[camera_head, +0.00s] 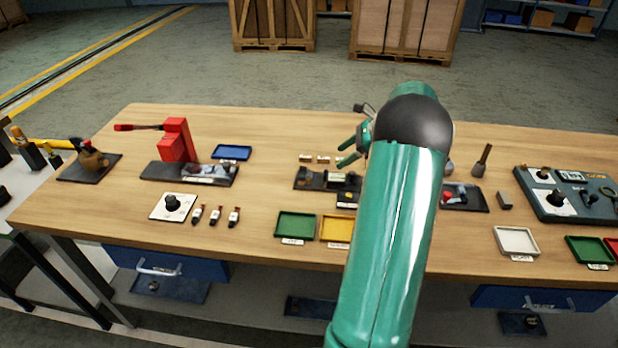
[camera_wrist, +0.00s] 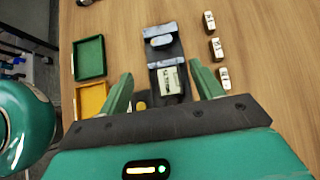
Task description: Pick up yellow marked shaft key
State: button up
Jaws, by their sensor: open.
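My gripper (camera_head: 346,152) is open and empty above the workbench, its fingers spread; in the wrist view its fingertips (camera_wrist: 160,72) stand on either side of a black fixture (camera_wrist: 165,52). The fixture also shows in the head view (camera_head: 312,181), with grey metal parts and a pale label on it. A small yellow mark (camera_wrist: 141,97) on a dark piece shows beside the fixture, near the left finger; in the head view the yellow mark (camera_head: 348,195) is at the fixture's front. I cannot tell the shaft key's shape for certain; the finger partly hides that spot.
A green tray (camera_head: 295,226) and a yellow tray (camera_head: 337,229) lie in front of the fixture. Several small labelled pieces (camera_wrist: 215,47) lie behind it. A red press (camera_head: 177,141) stands to the left. Bare wood (camera_head: 262,190) is free left of the fixture.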

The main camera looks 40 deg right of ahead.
send_near(311, 175)
jog(key=x, duration=0.3)
jog(key=shift+a+f, duration=0.15)
jog(key=x, duration=0.5)
jog(key=c, duration=1.2)
